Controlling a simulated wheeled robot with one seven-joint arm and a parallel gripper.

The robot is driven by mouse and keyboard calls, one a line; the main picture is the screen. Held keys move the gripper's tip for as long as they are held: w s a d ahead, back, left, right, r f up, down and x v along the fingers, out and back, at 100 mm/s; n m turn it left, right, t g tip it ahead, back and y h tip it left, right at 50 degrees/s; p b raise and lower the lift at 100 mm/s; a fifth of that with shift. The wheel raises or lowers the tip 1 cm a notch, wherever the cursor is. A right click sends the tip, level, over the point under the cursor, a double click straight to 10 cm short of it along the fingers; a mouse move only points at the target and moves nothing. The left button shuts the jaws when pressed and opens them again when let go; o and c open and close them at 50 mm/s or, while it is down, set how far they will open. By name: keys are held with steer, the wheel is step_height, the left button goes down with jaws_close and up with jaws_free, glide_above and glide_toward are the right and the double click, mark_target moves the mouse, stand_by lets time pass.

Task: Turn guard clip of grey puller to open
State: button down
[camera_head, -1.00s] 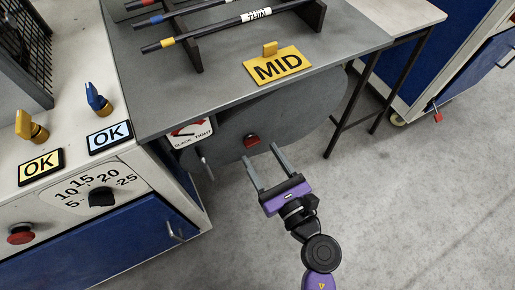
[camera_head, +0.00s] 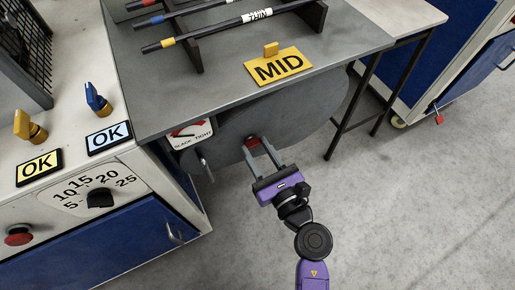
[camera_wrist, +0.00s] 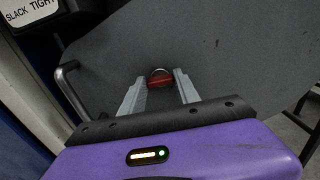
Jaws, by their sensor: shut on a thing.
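The grey puller (camera_head: 310,112) appears to be the large grey guard with a rounded right end below the tabletop. It also fills much of the wrist view (camera_wrist: 235,55). A small red clip (camera_head: 252,141) sits on its face. In the wrist view the red clip (camera_wrist: 160,82) lies roughly crosswise, slightly tilted, below a rounded metallic edge. My gripper (camera_head: 257,144) has its two grey fingers on either side of the clip and is shut on it. The fingers partly cover the clip's ends.
The tabletop with a yellow MID sign (camera_head: 279,67) overhangs the guard. A slack/tight gauge (camera_head: 190,132) and a metal handle (camera_head: 204,164) are left of my gripper. A cabinet with a dial (camera_head: 98,198) stands further left.

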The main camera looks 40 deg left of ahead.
steer(key=m+p, duration=0.3)
steer(key=shift+w+r+m, duration=0.1)
steer(key=shift+r+m, duration=0.1)
steer(key=shift+m, duration=0.1)
steer(key=m+p, duration=0.4)
steer(key=m, duration=0.1)
steer(key=shift+f, duration=0.1)
steer(key=m+p, duration=0.3)
steer(key=m, duration=0.2)
steer(key=shift+w+f, duration=0.1)
steer(key=shift+f+m+p, duration=0.2)
steer(key=shift+m+p, duration=1)
steer(key=shift+m, duration=1)
steer(key=shift+d, duration=0.1)
steer(key=c, duration=0.9)
jaws_free()
